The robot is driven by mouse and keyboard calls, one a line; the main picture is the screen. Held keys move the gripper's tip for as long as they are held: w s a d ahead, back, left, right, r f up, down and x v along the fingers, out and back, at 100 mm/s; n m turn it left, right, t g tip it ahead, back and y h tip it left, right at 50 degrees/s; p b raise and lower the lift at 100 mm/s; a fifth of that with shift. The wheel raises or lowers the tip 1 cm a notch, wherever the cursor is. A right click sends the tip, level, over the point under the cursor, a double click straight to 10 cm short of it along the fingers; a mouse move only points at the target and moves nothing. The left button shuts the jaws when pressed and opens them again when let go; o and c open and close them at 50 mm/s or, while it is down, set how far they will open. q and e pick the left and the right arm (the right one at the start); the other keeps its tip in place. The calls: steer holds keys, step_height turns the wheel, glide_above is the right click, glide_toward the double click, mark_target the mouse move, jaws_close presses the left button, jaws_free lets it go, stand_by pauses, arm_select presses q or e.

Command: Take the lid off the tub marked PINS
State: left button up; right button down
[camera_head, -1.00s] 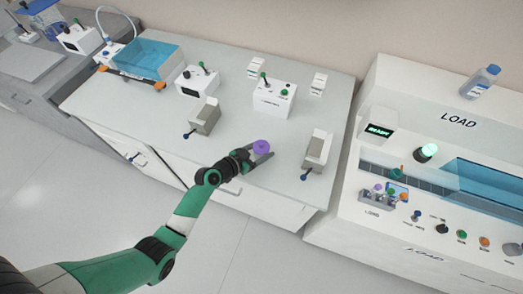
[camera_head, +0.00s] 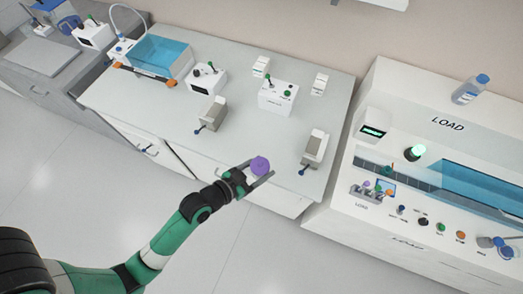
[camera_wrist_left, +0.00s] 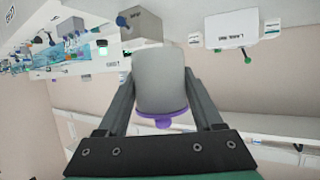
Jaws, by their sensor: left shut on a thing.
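My left gripper (camera_head: 263,170) is shut on a pale grey tub (camera_wrist_left: 160,78) with a purple lid. In the left wrist view the tub sits between the two fingers, with the purple lid (camera_wrist_left: 162,116) towards the gripper's palm. The lid is on the tub. No PINS marking shows on the visible side. My right gripper is not in view.
Two grey blocks with blue knobs, left (camera_head: 212,111) and right (camera_head: 316,149), stand on the bench (camera_head: 238,128). A white box (camera_head: 278,98) with green knobs stands behind. A white machine marked LOAD (camera_head: 440,145) is at the right. The bench between the blocks is clear.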

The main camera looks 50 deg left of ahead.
mark_target(267, 172)
arm_select(q)
steer(key=o, duration=0.9)
jaws_close()
steer(key=shift+d, duration=0.1)
steer(key=shift+m+h, duration=0.4)
steer(key=d+r, duration=0.2)
steer(key=r, duration=0.1)
steer(key=shift+s+d, duration=0.3)
steer(key=shift+s, duration=0.05)
steer(key=r, duration=0.1)
steer(key=s+r, duration=0.1)
steer(key=a+r+y, duration=0.1)
steer(key=shift+s+r+n, duration=0.25)
steer(key=shift+n, duration=0.15)
step_height(267, 172, up, 18)
steer(key=s+p, duration=0.1)
steer(key=p, duration=2.4)
steer(key=shift+s+f+p, duration=0.25)
steer(key=shift+s+p, duration=0.1)
steer(key=shift+p, duration=0.05)
